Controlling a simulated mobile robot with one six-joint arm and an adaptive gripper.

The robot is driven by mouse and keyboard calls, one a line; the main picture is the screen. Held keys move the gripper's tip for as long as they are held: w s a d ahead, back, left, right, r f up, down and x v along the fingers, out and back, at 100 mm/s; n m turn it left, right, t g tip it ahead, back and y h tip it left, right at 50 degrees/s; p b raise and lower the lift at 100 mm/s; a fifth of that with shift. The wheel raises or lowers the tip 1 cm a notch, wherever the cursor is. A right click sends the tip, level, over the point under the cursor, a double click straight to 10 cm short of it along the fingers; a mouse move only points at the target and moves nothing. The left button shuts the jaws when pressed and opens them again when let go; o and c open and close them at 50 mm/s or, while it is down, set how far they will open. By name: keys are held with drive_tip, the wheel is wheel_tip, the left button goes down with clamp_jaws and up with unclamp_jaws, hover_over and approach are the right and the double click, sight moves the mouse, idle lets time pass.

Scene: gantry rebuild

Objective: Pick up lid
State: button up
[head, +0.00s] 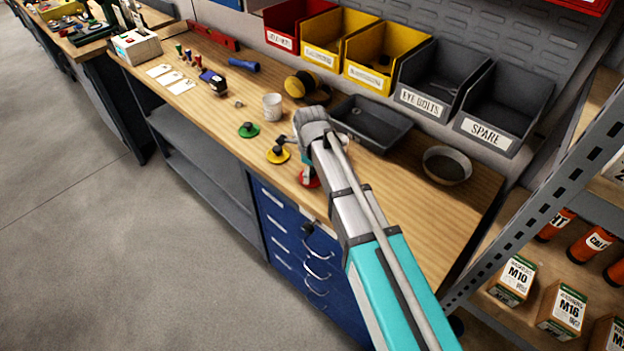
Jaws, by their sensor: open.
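Several small lid-like discs with dark knobs lie on the wooden bench top: a green lid (248,129), a yellow lid (278,154) and a red lid (309,178). I cannot tell which one the task means. My arm reaches over the bench from the lower right. My gripper (304,160) is at its end, low over the bench by the red lid and right of the yellow one. My wrist hides most of it and part of the red lid. The gripper is open; I cannot tell whether it touches the red lid.
A white cup (272,107) stands behind the lids. A dark tray (370,124) and a round bowl (447,165) lie to the right. Labelled bins (436,82) line the back. A shelf rack (548,215) stands at the right. Bare wood shows left of the green lid.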

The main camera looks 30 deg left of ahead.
idle(0.6)
drive_tip(key=c, duration=1)
